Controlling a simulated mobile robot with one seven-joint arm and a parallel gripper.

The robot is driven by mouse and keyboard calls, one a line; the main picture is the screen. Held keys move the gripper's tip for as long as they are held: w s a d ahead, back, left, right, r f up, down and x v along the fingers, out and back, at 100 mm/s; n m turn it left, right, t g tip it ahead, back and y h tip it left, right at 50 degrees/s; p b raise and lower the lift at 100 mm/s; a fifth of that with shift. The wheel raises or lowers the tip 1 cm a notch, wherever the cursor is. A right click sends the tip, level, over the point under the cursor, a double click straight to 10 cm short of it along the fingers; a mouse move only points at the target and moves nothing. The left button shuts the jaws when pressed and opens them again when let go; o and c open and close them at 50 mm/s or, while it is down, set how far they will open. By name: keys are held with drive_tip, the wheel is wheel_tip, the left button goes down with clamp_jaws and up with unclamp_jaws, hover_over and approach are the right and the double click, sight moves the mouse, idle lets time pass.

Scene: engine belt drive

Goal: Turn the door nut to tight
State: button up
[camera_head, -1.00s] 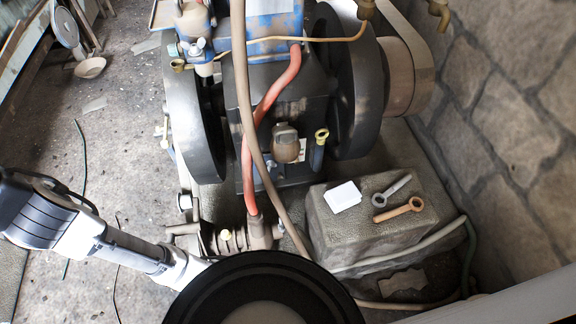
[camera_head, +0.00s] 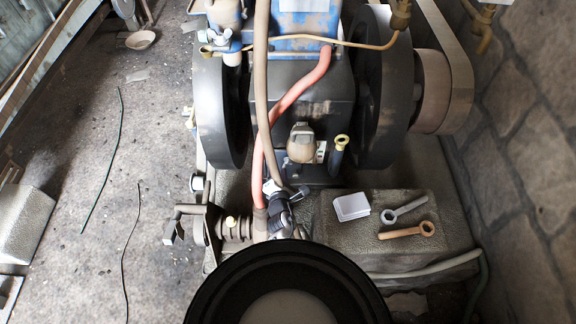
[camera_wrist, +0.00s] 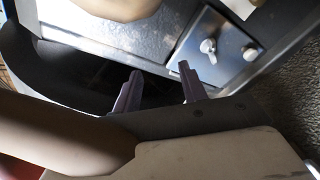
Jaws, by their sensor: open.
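In the wrist view, a grey metal door plate (camera_wrist: 225,68) is fixed to the dark engine housing. A pale nut with a small winged or knobbed shape (camera_wrist: 208,46) stands on it, and I take it for the door nut. A second small fastener (camera_wrist: 250,52) sits near the plate's edge. My gripper (camera_wrist: 159,69) is open, its two dark fingers apart with nothing between them. In this view the nut lies just beyond and right of the right fingertip, apart from it. In the head view, my gripper's fingers and the door nut cannot be clearly made out among the engine parts.
In the head view, a stone block (camera_head: 400,238) carries a white box (camera_head: 351,207), a grey wrench (camera_head: 405,209) and a brown wrench (camera_head: 407,231). A red hose (camera_head: 290,95) and a beige hose (camera_head: 261,90) hang before the engine. Flywheels (camera_head: 380,95) flank it.

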drive_tip(key=n+g+h, duration=0.1)
approach(287, 163)
drive_tip(key=b+x, duration=0.6)
drive_tip(key=x, duration=0.1)
drive_tip(key=shift+d+f+b, duration=0.1)
drive_tip(key=shift+b, duration=0.25)
drive_tip(key=shift+w, duration=0.45)
clamp_jaws()
